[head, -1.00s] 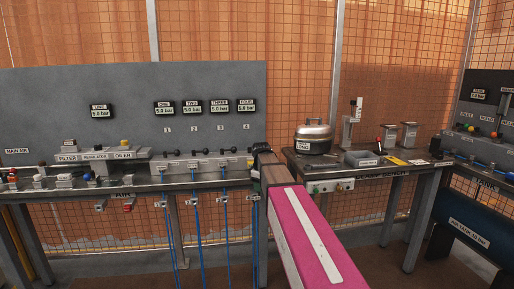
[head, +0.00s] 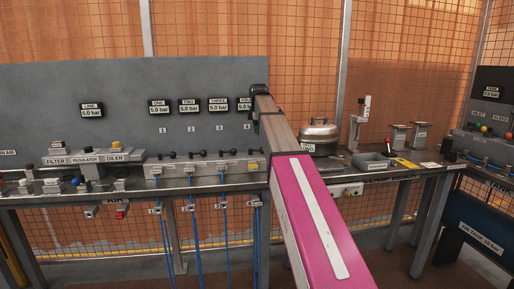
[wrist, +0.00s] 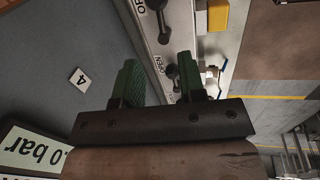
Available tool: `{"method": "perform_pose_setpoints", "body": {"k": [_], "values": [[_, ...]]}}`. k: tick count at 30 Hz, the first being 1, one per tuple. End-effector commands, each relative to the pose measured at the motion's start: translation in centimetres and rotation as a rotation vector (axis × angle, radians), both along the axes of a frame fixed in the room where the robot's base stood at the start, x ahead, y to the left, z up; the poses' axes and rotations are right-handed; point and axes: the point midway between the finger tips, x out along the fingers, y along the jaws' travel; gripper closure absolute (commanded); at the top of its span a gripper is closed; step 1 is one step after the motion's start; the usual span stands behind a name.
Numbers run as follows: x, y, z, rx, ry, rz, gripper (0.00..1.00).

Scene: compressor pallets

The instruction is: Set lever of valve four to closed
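The valve block (head: 210,168) is a pale manifold along the bench, with a row of black levers. The numbers one to four stand on the grey panel above it. In the head view my arm reaches to the right end of the row and partly hides valve four and its gauge. The wrist view shows the number 4 plate (wrist: 79,79). My gripper (wrist: 158,82) has two green fingers, spread apart, with nothing held. A black lever knob (wrist: 168,98) shows between them near an OPEN label. A second black lever (wrist: 158,15) lies farther up. Which is valve four's I cannot tell.
The grey gauge panel (head: 50,95) stands close behind the valve block. Blue hoses (head: 197,240) hang below the bench. A yellow part (wrist: 218,15) shows beside the block.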

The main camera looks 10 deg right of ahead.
Motion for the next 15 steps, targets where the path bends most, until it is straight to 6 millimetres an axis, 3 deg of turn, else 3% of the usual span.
{"method": "perform_pose_setpoints", "body": {"k": [15], "values": [[1.5, -0.1, -8.2, 0.001, 0.001, -0.003, 0.63]]}}
